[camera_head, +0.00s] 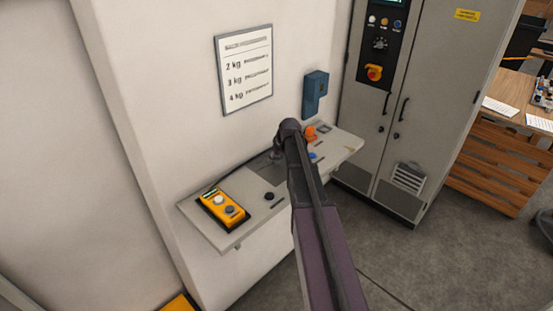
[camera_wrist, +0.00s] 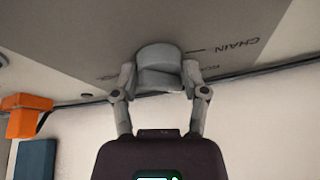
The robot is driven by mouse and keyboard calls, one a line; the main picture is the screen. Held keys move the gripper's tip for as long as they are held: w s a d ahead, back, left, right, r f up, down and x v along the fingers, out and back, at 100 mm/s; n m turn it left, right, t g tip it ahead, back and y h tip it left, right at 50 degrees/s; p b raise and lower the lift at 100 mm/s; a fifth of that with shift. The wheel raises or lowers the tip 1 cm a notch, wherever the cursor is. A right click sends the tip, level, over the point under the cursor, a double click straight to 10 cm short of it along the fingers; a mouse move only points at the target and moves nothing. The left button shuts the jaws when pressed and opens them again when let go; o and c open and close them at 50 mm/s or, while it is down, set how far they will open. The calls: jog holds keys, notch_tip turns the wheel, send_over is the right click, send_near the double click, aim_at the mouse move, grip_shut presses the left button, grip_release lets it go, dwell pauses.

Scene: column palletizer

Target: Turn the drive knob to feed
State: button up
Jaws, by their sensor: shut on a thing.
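In the wrist view a grey round knob (camera_wrist: 158,54) sits on a grey panel (camera_wrist: 70,38) at the upper middle. My gripper (camera_wrist: 160,76) has one finger against each side of the knob and is shut on it. The word CHAIN is printed upside down to the knob's right, with a short line beside it. Other lettering near the knob is partly hidden, and I cannot read a feed mark. In the head view my gripper (camera_head: 276,153) is over the shelf-like panel (camera_head: 338,148) on the wall; the knob cannot be made out there.
An orange part (camera_head: 310,132) and a blue button lie right of my gripper on the panel. A yellow pendant (camera_head: 222,208) and a black knob (camera_head: 269,196) are to its left. A blue box (camera_head: 315,92) hangs behind, and a grey cabinet (camera_head: 430,90) stands right.

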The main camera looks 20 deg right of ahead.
jog(key=shift+m, duration=0.5)
jog(key=m+h, duration=0.1)
jog(key=m, duration=0.2)
jog(key=shift+a+h, duration=0.1)
jog(key=shift+h, duration=0.3)
jog(key=shift+m+h, duration=0.7)
jog(key=shift+m, duration=1.2)
jog(key=o, duration=1.1)
jog(key=shift+o, duration=0.2)
jog(key=shift+n, duration=0.4)
